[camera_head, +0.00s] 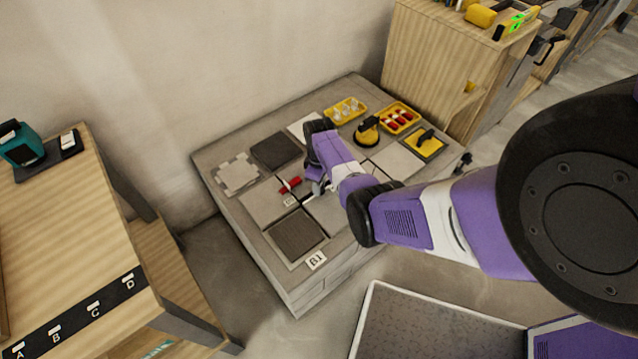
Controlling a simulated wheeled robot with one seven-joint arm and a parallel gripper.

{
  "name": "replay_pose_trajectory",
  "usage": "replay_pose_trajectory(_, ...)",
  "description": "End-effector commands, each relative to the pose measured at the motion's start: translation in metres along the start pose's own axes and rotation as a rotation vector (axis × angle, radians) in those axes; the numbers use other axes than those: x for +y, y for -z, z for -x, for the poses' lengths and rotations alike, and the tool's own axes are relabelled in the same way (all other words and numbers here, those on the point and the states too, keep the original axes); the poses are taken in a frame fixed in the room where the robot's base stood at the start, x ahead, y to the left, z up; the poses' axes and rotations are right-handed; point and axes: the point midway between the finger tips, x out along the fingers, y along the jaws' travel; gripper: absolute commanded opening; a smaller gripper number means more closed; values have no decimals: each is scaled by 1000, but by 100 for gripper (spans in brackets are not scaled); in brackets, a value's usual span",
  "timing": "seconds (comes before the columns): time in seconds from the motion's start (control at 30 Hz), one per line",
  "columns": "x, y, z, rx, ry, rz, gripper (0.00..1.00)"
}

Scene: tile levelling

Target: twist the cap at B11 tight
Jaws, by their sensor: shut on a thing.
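A small red cap (290,185) sits among the tiles on the grey work table, left of the middle. A small white label (289,200) lies just in front of it, too small to read surely. My gripper (312,188) reaches down from the right, low over the tiles, at the right side of the red cap. It is shut on the cap, as far as the view shows. My wrist hides part of the jaws and the exact contact.
The grey table (285,281) bears several tiles, a yellow tray of red pieces (400,118), a yellow tray of pale pieces (346,110), a yellow suction cup (367,131) and a yellow trowel (426,139). A wooden bench (75,225) stands left, a wooden cabinet (430,60) behind.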

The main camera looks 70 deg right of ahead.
Motion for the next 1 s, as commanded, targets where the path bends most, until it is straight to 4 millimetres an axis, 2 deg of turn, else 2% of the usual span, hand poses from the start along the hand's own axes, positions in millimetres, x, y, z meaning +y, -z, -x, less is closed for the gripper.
replay_pose_trajectory(1.0, 0, 0, 0, -2, 0, -965, 0)
